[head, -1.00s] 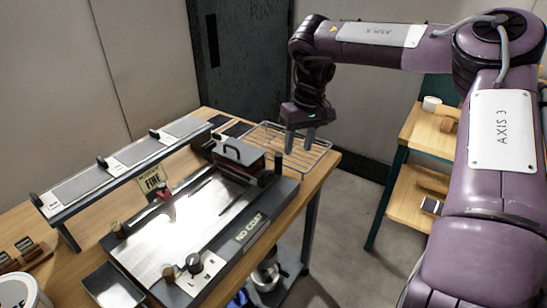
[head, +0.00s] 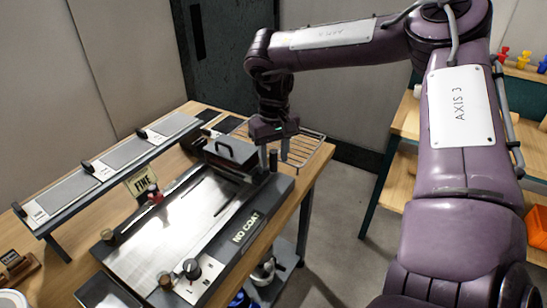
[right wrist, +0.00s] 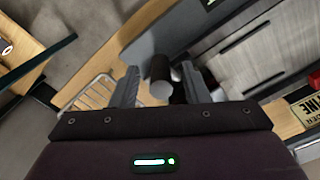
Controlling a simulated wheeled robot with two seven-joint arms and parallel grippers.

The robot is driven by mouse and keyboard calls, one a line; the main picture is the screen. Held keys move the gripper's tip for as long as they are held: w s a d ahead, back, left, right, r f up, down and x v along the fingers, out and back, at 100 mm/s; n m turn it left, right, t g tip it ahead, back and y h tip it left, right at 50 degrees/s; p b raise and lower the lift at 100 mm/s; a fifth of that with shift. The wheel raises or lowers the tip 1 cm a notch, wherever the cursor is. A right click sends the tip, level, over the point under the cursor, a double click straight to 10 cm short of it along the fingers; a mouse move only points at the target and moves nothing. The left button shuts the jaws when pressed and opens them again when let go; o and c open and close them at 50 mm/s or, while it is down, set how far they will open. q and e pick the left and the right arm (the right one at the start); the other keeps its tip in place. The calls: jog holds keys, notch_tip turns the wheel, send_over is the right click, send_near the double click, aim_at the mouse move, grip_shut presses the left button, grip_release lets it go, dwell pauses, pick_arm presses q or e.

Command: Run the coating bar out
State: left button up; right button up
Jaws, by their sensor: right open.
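The flat coater (head: 178,235) lies on the wooden bench, with a bright metal bed and a dark frame marked "NO COAT". A dark carriage block with a handle (head: 231,152) sits across its far end. I cannot make out the coating bar as a separate part. A short dark upright post (head: 273,158) stands at the carriage's right end. My right gripper (head: 274,154) is open and pointing down, with one finger on each side of the post. In the right wrist view the post's round end (right wrist: 162,91) shows between the spread fingers, with gaps visible. My left gripper is out of view.
A raised rack with grey plates (head: 115,160) runs along the back of the bench. A "FINE" sign (head: 142,182) stands between it and the coater. A wire rack (head: 308,147) lies just right of my gripper. A wooden shelf (head: 398,180) stands farther right, beyond open floor.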

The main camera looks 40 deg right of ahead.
jog(key=shift+f, duration=0.8)
grip_shut()
